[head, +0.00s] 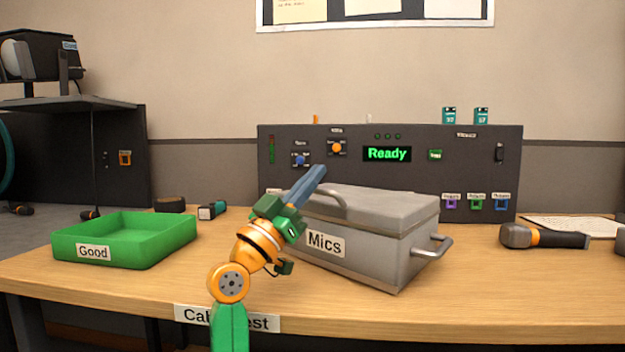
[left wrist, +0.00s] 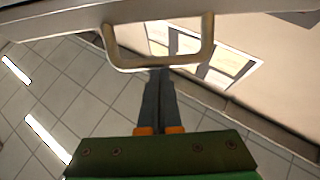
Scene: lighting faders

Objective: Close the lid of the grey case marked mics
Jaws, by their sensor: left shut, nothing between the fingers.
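The grey case (head: 375,268) marked Mics stands on the wooden table, right of centre. Its lid (head: 385,203) lies down over the box; I cannot tell whether it is fully seated. A bar handle (head: 338,203) is at the lid's left side, and it also shows in the left wrist view (left wrist: 205,45). My left gripper (head: 320,170) is shut and empty, its blue fingers pointing up and right by this handle. In the left wrist view its fingertips (left wrist: 159,72) overlap the handle's bar; contact is unclear. My arm hides the case's left end. My right gripper is not in view.
A green tray (head: 120,258) marked Good stands at the left. A dark panel (head: 400,178) reading Ready stands behind the case. A microphone (head: 545,238) lies at the right. The table front between tray and arm is clear.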

